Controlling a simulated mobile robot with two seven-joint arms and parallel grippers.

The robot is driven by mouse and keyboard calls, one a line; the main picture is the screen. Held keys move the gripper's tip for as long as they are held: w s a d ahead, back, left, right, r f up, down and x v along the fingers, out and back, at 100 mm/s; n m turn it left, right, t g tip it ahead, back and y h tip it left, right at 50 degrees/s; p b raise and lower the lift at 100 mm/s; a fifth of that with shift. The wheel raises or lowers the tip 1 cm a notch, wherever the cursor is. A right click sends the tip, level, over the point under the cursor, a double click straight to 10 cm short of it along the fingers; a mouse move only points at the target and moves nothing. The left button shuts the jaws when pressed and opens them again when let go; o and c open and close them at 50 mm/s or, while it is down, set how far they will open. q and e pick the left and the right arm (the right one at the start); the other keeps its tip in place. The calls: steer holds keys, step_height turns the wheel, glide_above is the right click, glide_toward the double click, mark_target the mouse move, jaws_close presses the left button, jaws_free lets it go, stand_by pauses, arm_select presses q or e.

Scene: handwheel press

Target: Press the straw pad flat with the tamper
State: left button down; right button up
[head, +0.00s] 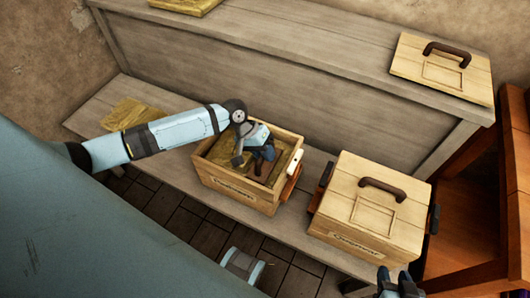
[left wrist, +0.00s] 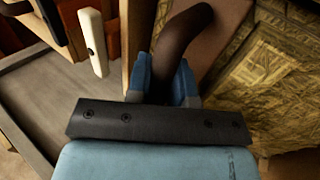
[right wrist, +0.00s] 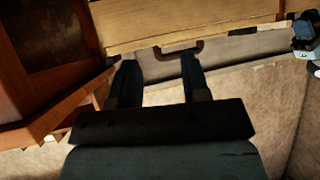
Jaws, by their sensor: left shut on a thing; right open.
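The straw pad (head: 232,157) lies inside an open wooden crate (head: 240,197) on the bench. It also shows at the right of the left wrist view (left wrist: 280,70). My left gripper (head: 262,154) is inside the crate's opening. In the left wrist view, it (left wrist: 164,85) is shut on the dark curved handle of the tamper (left wrist: 185,35). The tamper's flat plate is beside the straw, partly hidden by my gripper; I cannot tell whether it touches. My right gripper (head: 400,285) is open and empty at the lower right, near the closed crate.
A closed crate (head: 345,225) with a handled lid stands right of the open one. Another handled lid (head: 440,65) lies on the upper ledge at right. An orange-brown wooden frame (head: 480,200) stands at right.

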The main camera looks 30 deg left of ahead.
arm_select(q)
step_height(320, 180, up, 9)
steer(key=p, duration=1)
steer(key=shift+f, duration=0.15)
steer(key=shift+r+p, duration=0.5)
steer(key=shift+p, duration=0.2)
arm_select(e)
steer(key=shift+s+d+r, duration=0.15)
steer(key=shift+s+r, duration=0.05)
steer(key=shift+r, duration=0.7)
steer(key=shift+s+d+r, duration=0.15)
steer(key=shift+r, duration=0.75)
steer(key=shift+s+d+r, duration=0.15)
steer(key=shift+s+r, duration=0.05)
steer(key=shift+r, duration=0.7)
